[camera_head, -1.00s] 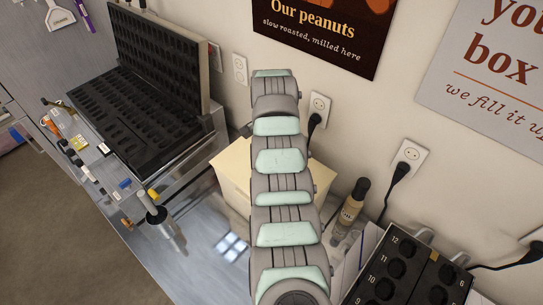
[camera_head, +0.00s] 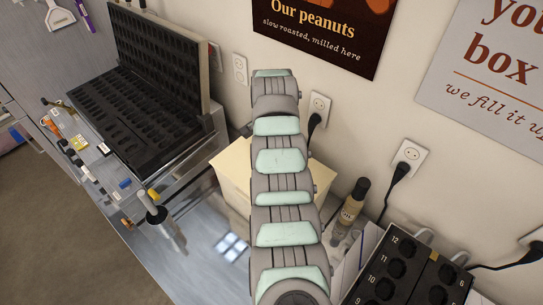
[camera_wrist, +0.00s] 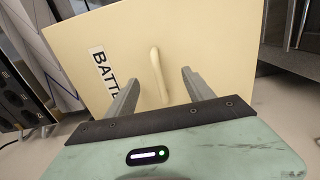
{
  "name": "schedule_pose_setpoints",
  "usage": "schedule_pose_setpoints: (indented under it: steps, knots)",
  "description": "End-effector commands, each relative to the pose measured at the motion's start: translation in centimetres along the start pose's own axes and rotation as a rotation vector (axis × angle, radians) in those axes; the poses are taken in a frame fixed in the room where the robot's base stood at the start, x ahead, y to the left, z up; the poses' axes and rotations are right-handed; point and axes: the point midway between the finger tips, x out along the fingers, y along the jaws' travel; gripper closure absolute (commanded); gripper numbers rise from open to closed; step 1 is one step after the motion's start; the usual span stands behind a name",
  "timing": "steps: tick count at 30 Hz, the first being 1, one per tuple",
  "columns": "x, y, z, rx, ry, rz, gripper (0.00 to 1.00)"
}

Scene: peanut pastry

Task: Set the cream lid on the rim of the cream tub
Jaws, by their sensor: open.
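In the wrist view a flat cream panel with a raised bar handle and a label starting "BATTE" fills the middle; it looks like the cream lid (camera_wrist: 215,45). My gripper (camera_wrist: 158,75) is open, one finger on either side of the handle with gaps. The left finger covers the end of the label. In the head view the pale cream tub (camera_head: 235,187) stands on the metal counter near the wall, partly hidden behind my arm. I cannot tell there where lid and tub meet, or whether the lid sits evenly. My gripper is hidden in the head view.
An open black moulded iron (camera_head: 125,112) stands left of the tub. A dark bottle (camera_head: 352,203) and a numbered black box (camera_head: 397,268) stand to the right. A grey-handled tool in a metal holder (camera_head: 158,218) is at front left. Bare metal counter (camera_head: 207,228) lies between.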

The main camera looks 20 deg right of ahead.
Motion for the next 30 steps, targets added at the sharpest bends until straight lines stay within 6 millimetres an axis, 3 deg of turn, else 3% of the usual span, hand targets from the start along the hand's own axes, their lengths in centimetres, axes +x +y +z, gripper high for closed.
schedule_pose_setpoints:
  steps: [30]
  knots:
    - [-5.8,0.0,0.0,0.000,0.000,0.000,0.39]
